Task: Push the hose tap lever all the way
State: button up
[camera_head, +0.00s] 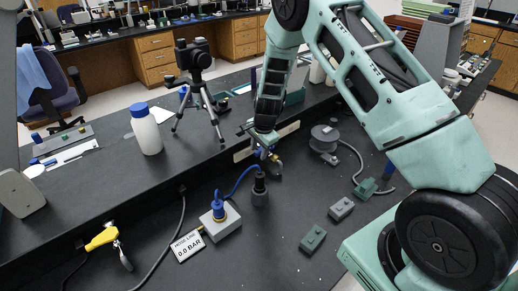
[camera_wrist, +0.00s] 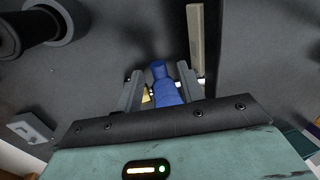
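The blue tap lever (camera_wrist: 163,82) shows in the wrist view between the two fingers of my gripper (camera_wrist: 160,80). The fingers stand apart, with a gap on the lever's left; whether the right finger touches it I cannot tell. In the head view the brass tap (camera_head: 274,157) is at the step of the dark bench, with my gripper (camera_head: 258,143) right above it and hiding much of the lever. A blue hose (camera_head: 240,180) runs from near the tap to a grey box with a blue and yellow fitting (camera_head: 221,218). A sign (camera_head: 188,246) reads 0.0 BAR.
A dark cylinder (camera_head: 260,190) stands just below the tap. A grey reel (camera_head: 324,138) lies to its right, with small green and grey boxes (camera_head: 313,239) nearer. A camera tripod (camera_head: 201,105) and white bottle (camera_head: 146,132) stand on the raised bench at left.

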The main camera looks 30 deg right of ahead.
grip_shut()
jog(key=shift+s, duration=0.1)
jog(key=s+d+n+g+y+b, duration=0.1)
jog(key=d+n, duration=0.5)
jog(key=n, duration=1.1)
jog(key=shift+s+g+y+b, duration=0.4)
jog(key=shift+s+g+b, duration=0.6)
jog(key=shift+b, duration=0.9)
jog(key=shift+s+d+n, duration=0.15)
jog(key=shift+n, duration=0.15)
grip_release()
